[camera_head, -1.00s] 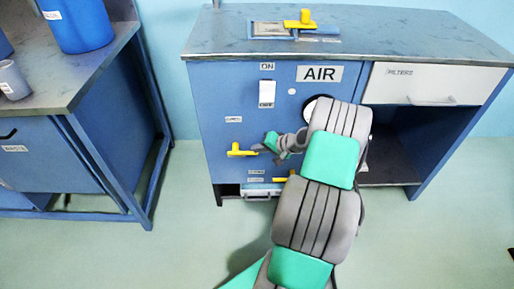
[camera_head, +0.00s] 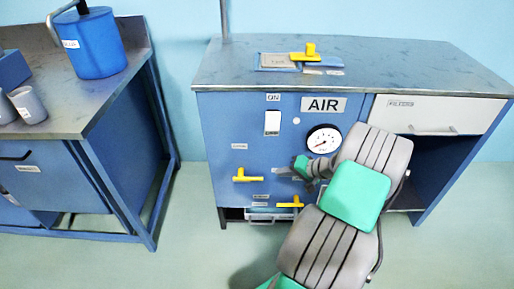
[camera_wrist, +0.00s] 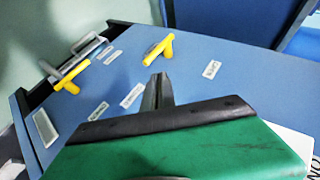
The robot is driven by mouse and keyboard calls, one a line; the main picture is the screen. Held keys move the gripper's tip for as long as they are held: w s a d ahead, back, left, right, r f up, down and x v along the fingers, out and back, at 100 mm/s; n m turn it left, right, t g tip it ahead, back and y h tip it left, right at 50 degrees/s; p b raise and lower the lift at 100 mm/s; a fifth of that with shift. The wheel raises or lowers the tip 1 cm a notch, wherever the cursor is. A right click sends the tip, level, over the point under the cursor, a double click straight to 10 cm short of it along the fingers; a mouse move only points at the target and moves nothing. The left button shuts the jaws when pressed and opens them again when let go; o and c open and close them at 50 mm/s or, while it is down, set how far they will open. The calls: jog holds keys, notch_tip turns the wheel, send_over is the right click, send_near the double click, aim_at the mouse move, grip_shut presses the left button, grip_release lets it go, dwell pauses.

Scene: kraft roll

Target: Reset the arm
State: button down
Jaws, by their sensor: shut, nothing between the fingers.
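My gripper (camera_head: 288,172) is in front of the blue AIR cabinet (camera_head: 222,135), between the pressure gauge and the yellow handles. In the wrist view its fingers (camera_wrist: 157,92) are together with nothing between them. A yellow handle (camera_head: 246,176) is just left of the gripper, apart from it. A second yellow handle (camera_head: 290,202) is below it. Both handles also show in the wrist view, the nearer one (camera_wrist: 159,48) beyond the fingertips. My grey and green arm reaches up from the bottom and covers part of the cabinet front.
The cabinet carries a white switch (camera_head: 272,123), a round gauge (camera_head: 324,140) and a white drawer (camera_head: 432,114). A yellow-handled fitting (camera_head: 305,53) lies on top. At left, a metal-topped bench (camera_head: 75,108) holds a blue container (camera_head: 95,45) and grey cups (camera_head: 27,104). Floor between them is clear.

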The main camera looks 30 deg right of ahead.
jog(key=w+a+r+n+g+h+p, duration=0.15)
jog(key=a+r+n+g+p, duration=0.4)
jog(key=a+r+p, duration=0.95)
jog(key=s+a+r+n+h+p, duration=0.1)
jog(key=s+a+r+n+p, duration=0.1)
jog(key=s+a+r, duration=0.4)
jog(key=s+a+r+n+g+h+p, duration=0.1)
jog(key=s+a+r, duration=0.6)
jog(key=r, duration=0.7)
jog(key=a+n+p, duration=0.1)
jog(key=a+p, duration=0.1)
jog(key=shift+a+r+p, duration=0.15)
jog(key=shift+a+p, duration=0.2)
jog(key=shift+a, duration=0.05)
